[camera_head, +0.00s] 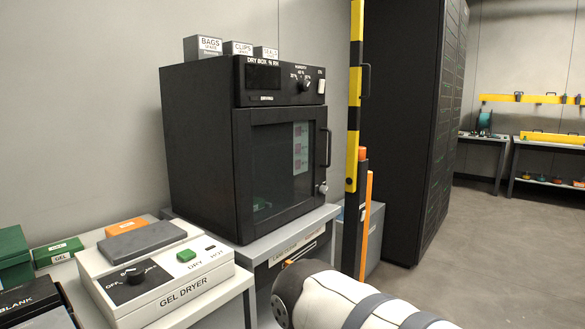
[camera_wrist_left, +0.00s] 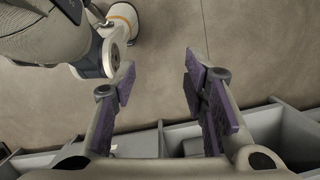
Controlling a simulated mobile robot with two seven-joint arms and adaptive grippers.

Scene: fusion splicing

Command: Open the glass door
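The dry box's glass door (camera_head: 281,161) is closed in the head view. It is a dark pane in a black frame on the black dry box (camera_head: 195,145). A vertical black handle (camera_head: 326,148) stands at the door's right edge, with a small silver lock-like part (camera_head: 322,188) below it. My left gripper (camera_wrist_left: 160,85) shows in the left wrist view with its purple-padded fingers spread apart and nothing between them, above the floor and grey bins. Neither gripper is in the head view; only a white arm link of mine shows at the bottom.
The gel dryer (camera_head: 160,285) sits on a white bench at the lower left. Small labelled boxes (camera_head: 203,46) stand on the dry box. A yellow-black post (camera_head: 354,110) and a tall black cabinet (camera_head: 405,130) stand to its right. The floor (camera_head: 480,260) is clear at the right.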

